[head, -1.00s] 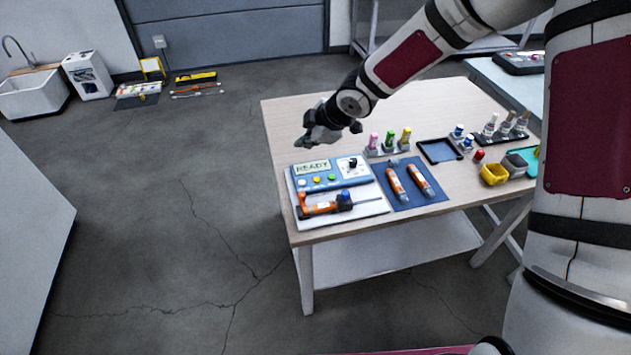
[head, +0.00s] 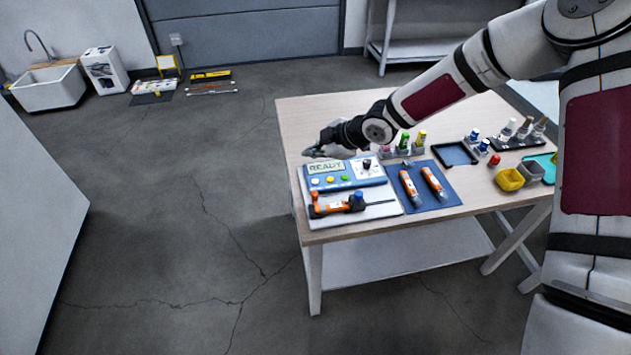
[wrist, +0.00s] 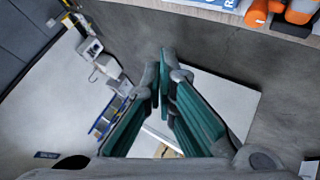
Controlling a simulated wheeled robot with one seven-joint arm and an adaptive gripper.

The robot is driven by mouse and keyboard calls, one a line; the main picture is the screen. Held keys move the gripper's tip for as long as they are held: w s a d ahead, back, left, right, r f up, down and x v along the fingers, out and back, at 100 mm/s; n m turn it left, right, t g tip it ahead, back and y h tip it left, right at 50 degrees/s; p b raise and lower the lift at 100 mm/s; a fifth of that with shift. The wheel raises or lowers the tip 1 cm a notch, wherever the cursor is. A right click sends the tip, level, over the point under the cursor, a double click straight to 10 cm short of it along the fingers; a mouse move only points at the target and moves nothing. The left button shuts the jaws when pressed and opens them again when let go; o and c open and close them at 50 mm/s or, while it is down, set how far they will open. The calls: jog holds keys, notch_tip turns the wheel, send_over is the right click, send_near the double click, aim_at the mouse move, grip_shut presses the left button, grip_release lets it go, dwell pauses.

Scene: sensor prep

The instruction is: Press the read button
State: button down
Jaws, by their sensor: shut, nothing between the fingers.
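A blue and white meter (head: 345,174) with a screen that says READY (head: 326,167) lies on a white board at the table's left end. Its front has a white button (head: 315,181), a yellow button (head: 330,179) and a green button (head: 344,178), and a dark knob (head: 366,164). I cannot read which one is the read button. My gripper (head: 312,152) is shut and empty, just behind the meter's back left corner in the picture, apart from the buttons. In the wrist view its teal-padded fingers (wrist: 165,88) point over the floor.
An orange tool (head: 335,204) lies on the white board (head: 352,221) in front of the meter. Two orange and white tubes (head: 422,186) lie on a blue mat (head: 444,198). Bottles (head: 404,143), a black tray (head: 455,153) and yellow cup (head: 509,180) stand to the right.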

aim_at(314, 183)
jog(key=shift+f+b, duration=1.65)
jog(key=shift+f, duration=2.3)
jog(key=shift+f, duration=0.1)
jog(key=shift+f+b, duration=0.3)
jog(key=shift+f, duration=0.4)
jog(key=shift+r, duration=0.85)
jog(key=shift+r+p, duration=1.3)
jog(key=shift+r, duration=1.2)
